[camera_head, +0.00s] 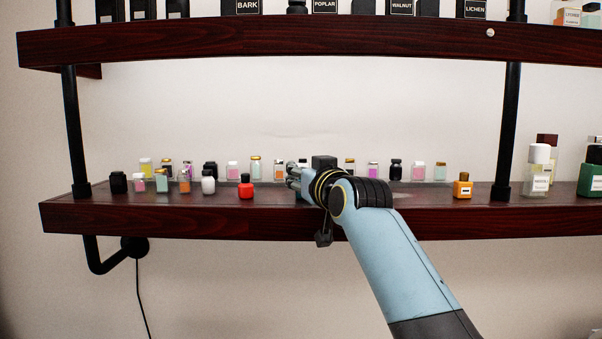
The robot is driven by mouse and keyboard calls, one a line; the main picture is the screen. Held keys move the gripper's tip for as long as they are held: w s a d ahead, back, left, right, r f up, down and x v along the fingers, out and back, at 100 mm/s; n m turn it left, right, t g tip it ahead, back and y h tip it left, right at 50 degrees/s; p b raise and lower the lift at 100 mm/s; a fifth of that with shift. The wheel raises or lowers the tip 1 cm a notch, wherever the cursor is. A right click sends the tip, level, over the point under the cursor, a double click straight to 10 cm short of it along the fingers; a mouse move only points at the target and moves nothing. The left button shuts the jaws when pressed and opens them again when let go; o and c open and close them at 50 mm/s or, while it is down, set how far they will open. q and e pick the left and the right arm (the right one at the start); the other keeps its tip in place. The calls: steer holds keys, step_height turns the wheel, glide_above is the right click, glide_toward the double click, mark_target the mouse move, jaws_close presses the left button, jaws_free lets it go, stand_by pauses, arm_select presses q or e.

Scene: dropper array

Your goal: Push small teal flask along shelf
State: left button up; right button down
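My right gripper (292,176) is over the lower shelf (140,221), its fingers pointing left and its arm rising from the lower right. The fingers are bunched and small, so I cannot tell whether they are open or shut. A small teal flask (162,183) with a pinkish cap stands upright in the front row at left, well apart from the gripper. Another pale teal flask (440,172) stands in the back row, right of my arm. I cannot tell which one the task means. The gripper hides part of the shelf and some bottles. My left gripper is not in view.
A red bottle (246,188) stands left of the gripper, beside a white one (208,184). An orange bottle (462,186) stands to the right. Small flasks line the back. Black posts (75,130) and the upper shelf (280,40) bound the space. Shelf is clear between red bottle and gripper.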

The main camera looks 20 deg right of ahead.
steer(key=c, duration=1.2)
jaws_free()
steer(key=shift+s, duration=0.15)
steer(key=s+d, duration=0.1)
steer(key=s, duration=1)
steer(key=shift+s, duration=0.35)
